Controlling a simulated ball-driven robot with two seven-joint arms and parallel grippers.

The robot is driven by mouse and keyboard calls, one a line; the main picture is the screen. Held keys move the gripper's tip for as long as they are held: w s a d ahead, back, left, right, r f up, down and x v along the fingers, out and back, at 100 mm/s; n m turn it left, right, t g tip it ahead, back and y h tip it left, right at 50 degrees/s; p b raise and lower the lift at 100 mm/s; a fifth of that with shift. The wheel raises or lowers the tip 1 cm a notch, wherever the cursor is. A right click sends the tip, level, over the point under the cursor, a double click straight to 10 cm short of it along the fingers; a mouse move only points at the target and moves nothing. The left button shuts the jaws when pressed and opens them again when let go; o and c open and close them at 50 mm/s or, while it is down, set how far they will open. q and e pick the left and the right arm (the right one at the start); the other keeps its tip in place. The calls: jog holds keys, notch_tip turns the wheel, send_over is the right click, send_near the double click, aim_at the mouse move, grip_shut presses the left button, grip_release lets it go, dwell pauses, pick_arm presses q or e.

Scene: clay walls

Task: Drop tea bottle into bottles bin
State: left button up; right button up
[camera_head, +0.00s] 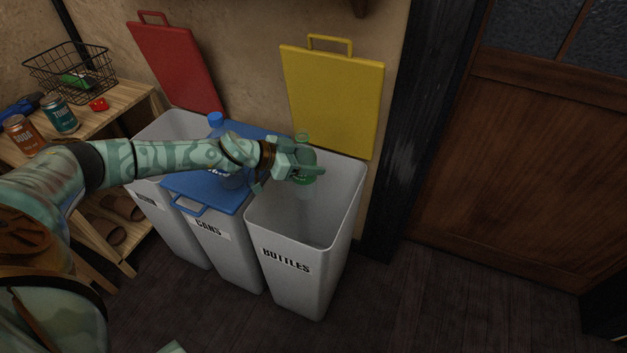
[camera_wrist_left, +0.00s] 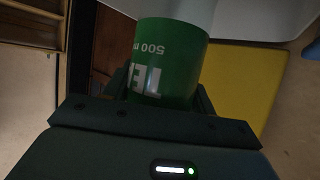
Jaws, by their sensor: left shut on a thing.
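The tea bottle (camera_head: 305,178) is green, with a clear part, and my left gripper (camera_head: 308,170) is shut on it. In the head view the gripper holds it over the open mouth of the bottles bin. In the left wrist view the bottle's green label (camera_wrist_left: 170,65) shows white lettering between the fingers. The bottles bin (camera_head: 290,266) is white, marked BOTTLES, with its yellow lid (camera_head: 333,100) raised against the wall. The gripper hides part of the bottle. My right gripper cannot be made out.
The cans bin (camera_head: 222,246) has its blue lid (camera_head: 190,192) down, with a blue-capped bottle (camera_head: 216,120) standing there, partly behind my arm. Another bin's red lid (camera_head: 178,68) is raised. A wooden shelf (camera_head: 130,92) holds cans and a wire basket (camera_head: 70,72). Floor at right is clear.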

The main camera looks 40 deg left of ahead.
aim_at(297, 145)
pick_arm(q)
jog(key=o, duration=1)
jog(key=shift+o, duration=0.2)
jog(key=shift+r, duration=0.1)
notch_tip(297, 145, up, 5)
jog(key=p, duration=0.3)
jog(key=shift+s+d+f, duration=0.1)
jog(key=shift+f, duration=0.1)
jog(key=s+r+p, duration=0.1)
jog(key=r+p, duration=0.1)
jog(key=s+d+r+p, duration=0.1)
jog(key=r+p, duration=0.1)
jog(key=s+d+r+p, duration=0.1)
jog(key=s+r+p, duration=0.1)
jog(key=shift+s+d, duration=0.1)
jog(key=shift+d, duration=0.05)
jog(key=s+d+r+p, duration=0.2)
jog(key=s+d+p, duration=0.2)
jog(key=s, duration=0.3)
jog(key=shift+s+d+p, duration=0.3)
jog(key=shift+s, duration=0.05)
pick_arm(e)
jog(key=a+r+m+t+y, duration=0.1)
jog(key=a+r, duration=0.2)
jog(key=r, duration=0.6)
jog(key=shift+s+a+r+m, duration=0.2)
jog(key=shift+s+r+m, duration=0.05)
jog(key=shift+s+m, duration=0.15)
